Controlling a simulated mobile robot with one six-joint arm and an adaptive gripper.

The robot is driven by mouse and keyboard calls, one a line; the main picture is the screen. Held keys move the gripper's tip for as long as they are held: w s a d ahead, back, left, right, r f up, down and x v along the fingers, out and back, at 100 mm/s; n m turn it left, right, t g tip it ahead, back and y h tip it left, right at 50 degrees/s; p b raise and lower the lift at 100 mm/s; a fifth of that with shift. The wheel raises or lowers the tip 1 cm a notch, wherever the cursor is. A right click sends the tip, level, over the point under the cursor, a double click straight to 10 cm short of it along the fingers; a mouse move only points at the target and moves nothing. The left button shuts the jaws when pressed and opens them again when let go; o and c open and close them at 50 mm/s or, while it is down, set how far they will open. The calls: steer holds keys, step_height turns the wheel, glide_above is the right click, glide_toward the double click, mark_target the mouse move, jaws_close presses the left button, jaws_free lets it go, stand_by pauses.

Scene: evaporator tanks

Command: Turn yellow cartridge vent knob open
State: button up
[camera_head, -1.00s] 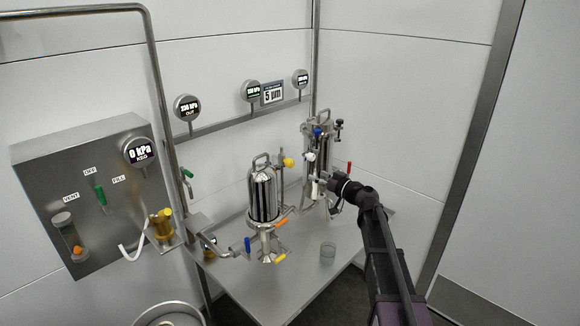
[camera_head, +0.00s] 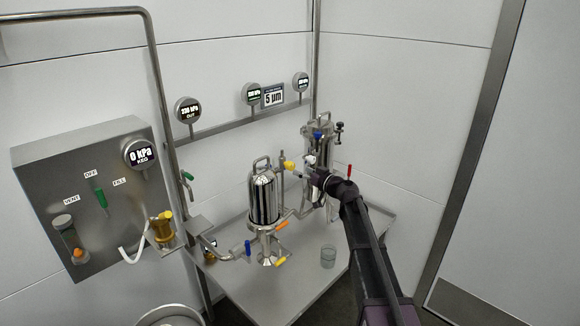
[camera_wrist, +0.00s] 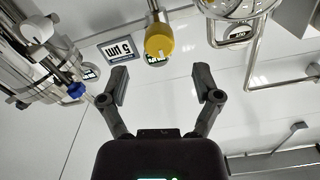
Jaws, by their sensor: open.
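The yellow knob (camera_head: 289,165) sits on a thin steel pipe between the two steel filter housings. It also shows in the wrist view (camera_wrist: 159,42), ahead of my gripper and between the lines of its fingers, with a white mark on its face. My gripper (camera_head: 303,171) is just right of the knob in the head view. In the wrist view my gripper (camera_wrist: 163,82) has both fingers spread, with nothing between them and a visible gap to the knob. The exact distance is hard to tell.
The front housing (camera_head: 264,197) stands left of my gripper, the rear housing (camera_head: 322,145) behind it. A blue knob (camera_wrist: 76,90) is left of my fingers in the wrist view. A control box (camera_head: 60,150) is far left.

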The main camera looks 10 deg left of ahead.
mark_target(293, 167)
steer(key=shift+x, duration=3.3)
jaws_close()
